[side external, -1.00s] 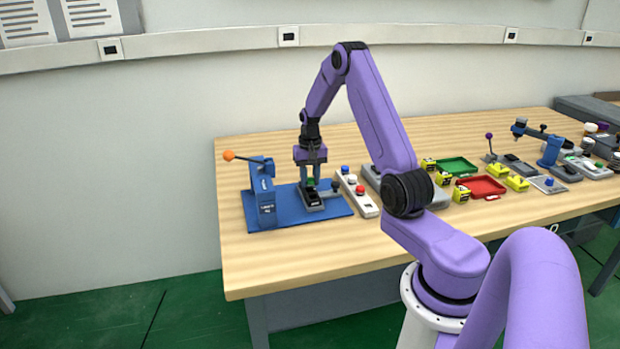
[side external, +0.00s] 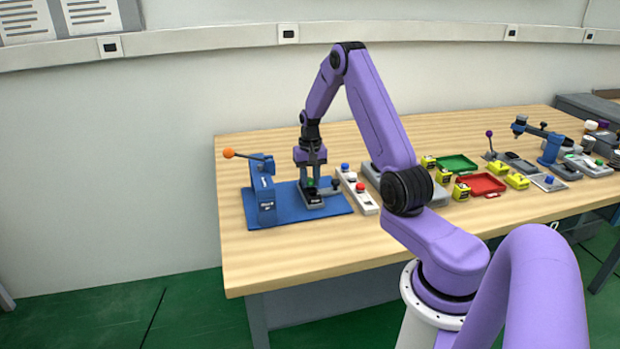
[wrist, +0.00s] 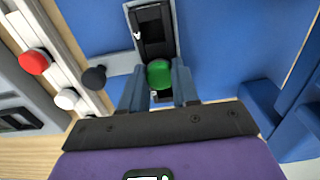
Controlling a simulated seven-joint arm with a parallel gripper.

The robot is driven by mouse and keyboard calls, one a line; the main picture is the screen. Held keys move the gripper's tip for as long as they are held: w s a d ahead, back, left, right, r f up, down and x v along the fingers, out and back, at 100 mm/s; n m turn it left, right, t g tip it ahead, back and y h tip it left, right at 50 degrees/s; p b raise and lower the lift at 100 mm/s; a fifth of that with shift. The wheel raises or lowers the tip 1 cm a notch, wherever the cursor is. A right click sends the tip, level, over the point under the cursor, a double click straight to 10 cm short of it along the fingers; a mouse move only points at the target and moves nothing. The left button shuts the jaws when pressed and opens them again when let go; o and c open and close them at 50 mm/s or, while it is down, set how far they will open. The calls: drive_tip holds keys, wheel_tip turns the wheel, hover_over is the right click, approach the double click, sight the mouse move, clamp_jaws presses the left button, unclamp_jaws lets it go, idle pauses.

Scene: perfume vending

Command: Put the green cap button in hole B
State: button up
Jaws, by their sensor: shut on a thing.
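The green cap button (wrist: 159,73) is between my gripper's fingers (wrist: 159,88), which are shut on it. In the side view the green cap (side external: 310,183) shows as a small patch between the fingertips, low over a grey and black block (side external: 311,199). In the wrist view that block (wrist: 153,30) has a dark recessed slot just beyond the cap, with a small white mark on it. Whether the cap touches the block is hard to tell. No letter B is readable, so I cannot tell which opening is hole B.
The block is on a blue base plate (side external: 285,213) beside a blue press (side external: 264,195) with an orange-knobbed lever. A pale strip with red (wrist: 34,62) and white (wrist: 66,98) caps and a black knob (wrist: 94,78) stand close by. Green and red trays are farther right.

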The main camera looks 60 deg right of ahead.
drive_tip(key=shift+f, duration=0.1)
drive_tip(key=o, duration=1.5)
drive_tip(key=shift+r, duration=3.5)
